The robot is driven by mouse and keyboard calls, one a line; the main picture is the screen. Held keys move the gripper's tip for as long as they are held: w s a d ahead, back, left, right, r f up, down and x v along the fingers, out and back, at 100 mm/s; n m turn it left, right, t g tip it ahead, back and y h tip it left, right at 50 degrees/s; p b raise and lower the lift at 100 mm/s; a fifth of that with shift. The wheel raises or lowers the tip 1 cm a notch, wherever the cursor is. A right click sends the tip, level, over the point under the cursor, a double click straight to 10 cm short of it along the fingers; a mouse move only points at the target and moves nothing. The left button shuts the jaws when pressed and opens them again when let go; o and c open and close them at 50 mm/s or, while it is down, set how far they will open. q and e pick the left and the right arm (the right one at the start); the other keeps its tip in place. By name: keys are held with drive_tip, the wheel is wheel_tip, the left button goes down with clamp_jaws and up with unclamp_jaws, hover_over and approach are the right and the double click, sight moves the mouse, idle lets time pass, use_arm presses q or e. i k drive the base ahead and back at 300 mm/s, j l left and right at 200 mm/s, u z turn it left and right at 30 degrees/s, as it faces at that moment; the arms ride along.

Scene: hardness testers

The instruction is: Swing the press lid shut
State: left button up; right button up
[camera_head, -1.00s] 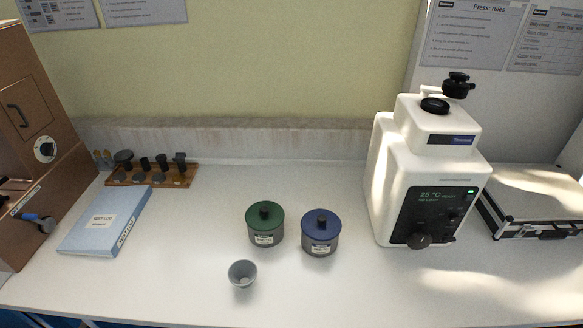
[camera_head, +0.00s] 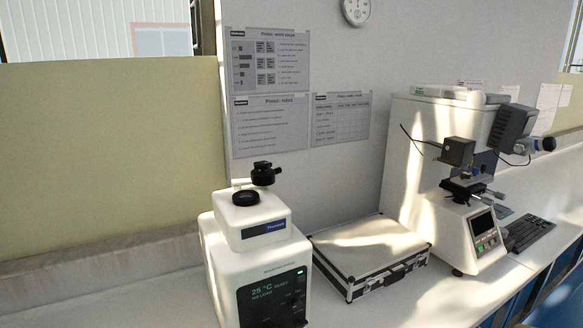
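The white press (camera_head: 255,262) stands on the bench at the lower centre-left, its bottom cut off by the picture edge. Its dark front panel (camera_head: 272,300) shows green text. A black ring (camera_head: 245,198) surrounds an opening on its top. The black lid (camera_head: 265,174) stands up behind and to the right of this ring, swung clear of the opening. Neither of my grippers shows in the view.
A closed silver-edged case (camera_head: 370,255) lies right of the press. A hardness tester with a microscope (camera_head: 468,175) stands farther right, beside a black keyboard (camera_head: 528,232). Printed sheets (camera_head: 268,90) hang on the wall behind.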

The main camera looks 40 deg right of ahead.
sight(267, 177)
drive_tip(key=l, duration=0.9)
drive_tip(key=k+l, duration=0.15)
drive_tip(key=l, duration=1.6)
drive_tip(key=k+u, duration=0.25)
